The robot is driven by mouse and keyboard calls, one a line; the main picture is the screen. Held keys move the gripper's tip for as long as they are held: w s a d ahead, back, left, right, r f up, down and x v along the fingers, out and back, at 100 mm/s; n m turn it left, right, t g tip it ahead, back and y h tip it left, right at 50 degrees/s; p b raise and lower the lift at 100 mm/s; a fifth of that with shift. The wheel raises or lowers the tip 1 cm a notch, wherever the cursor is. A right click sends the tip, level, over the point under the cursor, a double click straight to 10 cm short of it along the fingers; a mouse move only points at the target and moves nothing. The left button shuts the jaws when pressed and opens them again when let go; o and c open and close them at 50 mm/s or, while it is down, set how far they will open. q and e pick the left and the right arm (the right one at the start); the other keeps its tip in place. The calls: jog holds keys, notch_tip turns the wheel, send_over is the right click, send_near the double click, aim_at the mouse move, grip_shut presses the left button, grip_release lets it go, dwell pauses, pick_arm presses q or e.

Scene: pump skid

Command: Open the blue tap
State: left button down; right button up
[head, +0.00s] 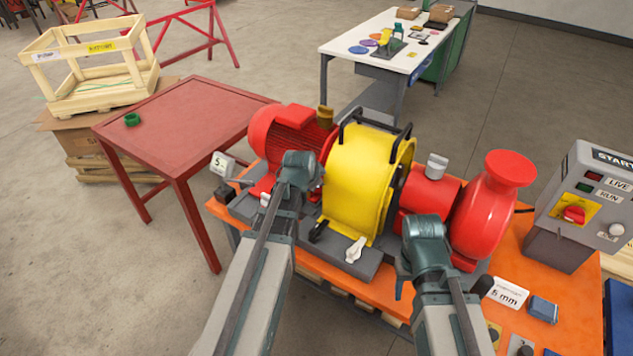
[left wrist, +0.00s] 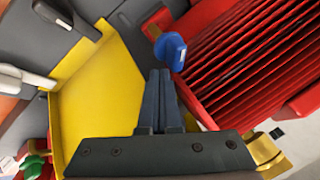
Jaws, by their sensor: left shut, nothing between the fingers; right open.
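The blue tap (left wrist: 171,50) shows in the left wrist view, with its rounded blue handle beside the red ribbed motor (left wrist: 235,55) and the yellow guard (left wrist: 95,105). I cannot make it out in the head view, where my left arm covers part of that area. My left gripper (left wrist: 160,74) is shut and empty. Its fingertips point toward the blue handle, just below it in the picture; I cannot tell whether they touch. My right gripper (head: 403,276) is open at the skid's front, by the red pump (head: 488,215), its fingers mostly hidden.
A white-handled tap (head: 355,249) is at the skid's front, also in the left wrist view. A control box (head: 580,205) stands right. A white bench (head: 385,45) stands behind.

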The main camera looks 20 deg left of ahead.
dwell(0.7)
pick_arm(q)
jog(key=p+v, duration=1.1)
jog(key=v, duration=0.3)
jog(key=shift+f, duration=0.15)
